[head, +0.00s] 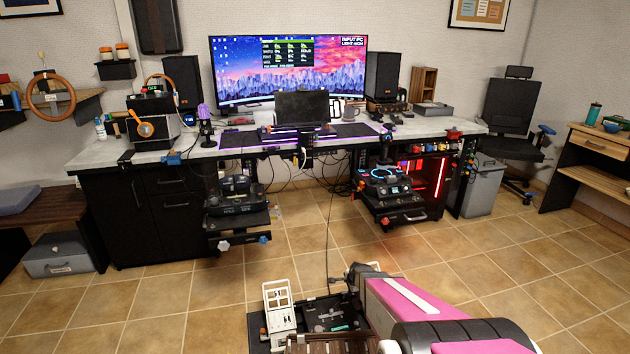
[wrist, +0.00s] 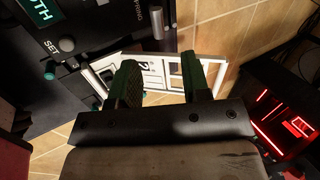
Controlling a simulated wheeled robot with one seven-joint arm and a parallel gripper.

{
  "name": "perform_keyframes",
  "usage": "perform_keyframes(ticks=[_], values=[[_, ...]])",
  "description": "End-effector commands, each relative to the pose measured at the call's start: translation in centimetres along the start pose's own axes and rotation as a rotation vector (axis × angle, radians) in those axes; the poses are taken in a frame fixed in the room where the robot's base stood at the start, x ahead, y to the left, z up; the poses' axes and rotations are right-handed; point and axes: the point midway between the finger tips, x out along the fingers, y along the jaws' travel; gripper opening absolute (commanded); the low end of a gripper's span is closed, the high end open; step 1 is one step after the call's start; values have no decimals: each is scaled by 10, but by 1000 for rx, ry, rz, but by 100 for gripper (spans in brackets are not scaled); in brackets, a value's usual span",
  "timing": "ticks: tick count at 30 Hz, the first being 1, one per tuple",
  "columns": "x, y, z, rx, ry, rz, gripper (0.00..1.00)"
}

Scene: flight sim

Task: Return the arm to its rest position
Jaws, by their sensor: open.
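My gripper (wrist: 161,78) shows in the wrist view with its two dark green-black fingers apart and nothing between them. A white panel with cut-outs (wrist: 186,70) lies behind the fingers; I cannot tell whether they touch it. My pink arm (head: 415,305) reaches up from the bottom right of the head view, low in front of the desk. In the head view I cannot make out the gripper's fingertips.
A long desk (head: 180,151) with a monitor (head: 290,105) stands ahead. A grey bin (head: 483,188) stands right. Tiled floor (head: 490,255) is open at right.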

Motion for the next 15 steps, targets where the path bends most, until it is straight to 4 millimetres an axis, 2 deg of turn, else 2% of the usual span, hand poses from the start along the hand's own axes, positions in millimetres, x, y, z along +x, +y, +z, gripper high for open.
perform_keyframes(ticks=[1,2,8,15], values=[[-22,-2,4,-50,-7,12,43],[-33,-2,7,-90,-13,24,43],[-135,-4,28,-451,-72,127,43],[-257,14,50,-891,-174,256,43]])
